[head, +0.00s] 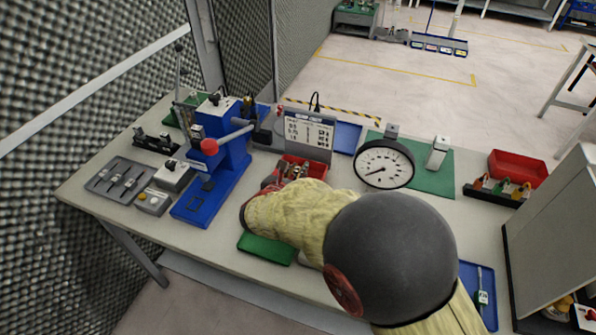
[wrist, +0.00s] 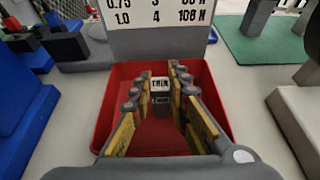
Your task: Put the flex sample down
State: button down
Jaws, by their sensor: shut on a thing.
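The flex sample (wrist: 160,84) shows in the wrist view as a small pale piece with a dark "THIN" label. It sits between the fingertips of my gripper (wrist: 160,90), which is shut on it. A red tray (wrist: 108,105) lies below and around the fingers. I cannot tell whether the sample touches the tray floor. In the head view, my gripper (head: 283,172) is at the red tray (head: 318,165), and my arm hides part of the tray and bench. The sample is not clear there.
A sign with numbers (head: 308,132) stands just behind the tray. A blue press (head: 225,160) with a red-knobbed lever is to the left, a round dial gauge (head: 384,165) to the right. A green mat (head: 265,248) lies in front. Bare bench shows at front left.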

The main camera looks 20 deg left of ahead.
jog(key=shift+f, duration=0.1)
jog(key=shift+f, duration=0.15)
jog(key=c, duration=1.8)
grip_release()
jog(key=shift+o, duration=0.4)
jog(key=shift+s+r, duration=0.2)
jog(key=shift+r, duration=0.2)
jog(key=d+p+v, duration=0.1)
jog(key=p+v, duration=0.2)
jog(key=v, duration=0.8)
jog(key=shift+s+a+p, duration=0.3)
jog(key=shift+a, duration=0.2)
